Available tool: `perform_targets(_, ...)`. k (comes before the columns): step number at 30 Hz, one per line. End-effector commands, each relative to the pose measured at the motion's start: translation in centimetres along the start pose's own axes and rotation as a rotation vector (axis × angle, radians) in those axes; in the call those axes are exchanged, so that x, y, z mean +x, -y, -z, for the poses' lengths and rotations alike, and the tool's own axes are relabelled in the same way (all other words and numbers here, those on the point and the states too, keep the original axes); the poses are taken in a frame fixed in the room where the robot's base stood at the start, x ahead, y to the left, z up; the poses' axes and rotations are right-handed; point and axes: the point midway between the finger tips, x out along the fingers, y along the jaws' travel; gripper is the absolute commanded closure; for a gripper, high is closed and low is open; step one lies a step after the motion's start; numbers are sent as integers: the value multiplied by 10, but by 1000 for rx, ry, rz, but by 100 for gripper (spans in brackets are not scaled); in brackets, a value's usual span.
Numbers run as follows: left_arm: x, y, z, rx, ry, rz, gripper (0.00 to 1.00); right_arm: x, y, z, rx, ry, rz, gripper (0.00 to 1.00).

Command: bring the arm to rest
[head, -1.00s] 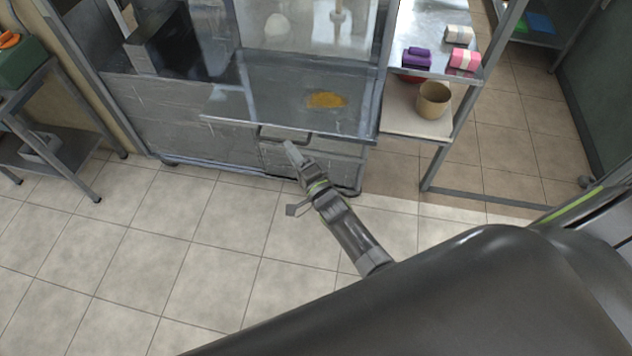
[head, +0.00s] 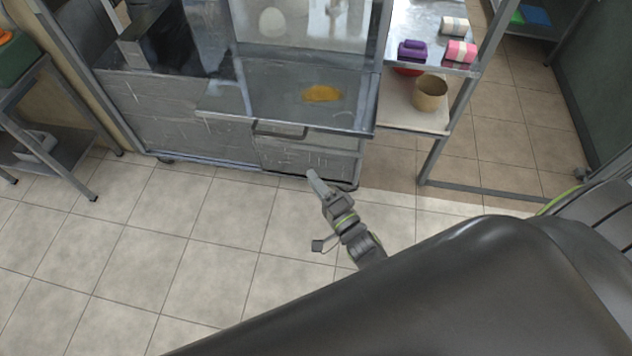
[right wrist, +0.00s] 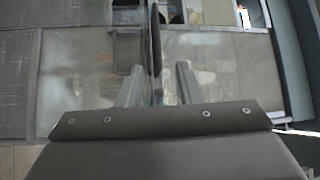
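My right gripper (head: 314,176) is in front of the lower part of the metal press cabinet (head: 190,115), low in the head view above the tiled floor. Its arm comes up from the lower right. In the right wrist view, the two fingers of the right gripper (right wrist: 158,85) stand apart with nothing held between them. A thin dark upright shape (right wrist: 155,40) shows beyond the fingers; I cannot tell what it is. My left gripper is not in view.
The cabinet has a drawer handle (head: 280,130) and an orange-yellow patch (head: 322,93) on its metal top. A shelf at right holds a woven basket (head: 430,92), a purple bundle (head: 412,50) and a pink bundle (head: 460,51). The floor (head: 130,250) is clear at left.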

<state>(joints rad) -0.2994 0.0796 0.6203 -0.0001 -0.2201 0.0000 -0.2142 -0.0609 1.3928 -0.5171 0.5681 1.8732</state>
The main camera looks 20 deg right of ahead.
Motion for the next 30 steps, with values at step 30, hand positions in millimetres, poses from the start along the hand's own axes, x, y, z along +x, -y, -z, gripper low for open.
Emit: perform_targets(30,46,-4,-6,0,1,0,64,-231,-299,10,-761,321,-962,67)
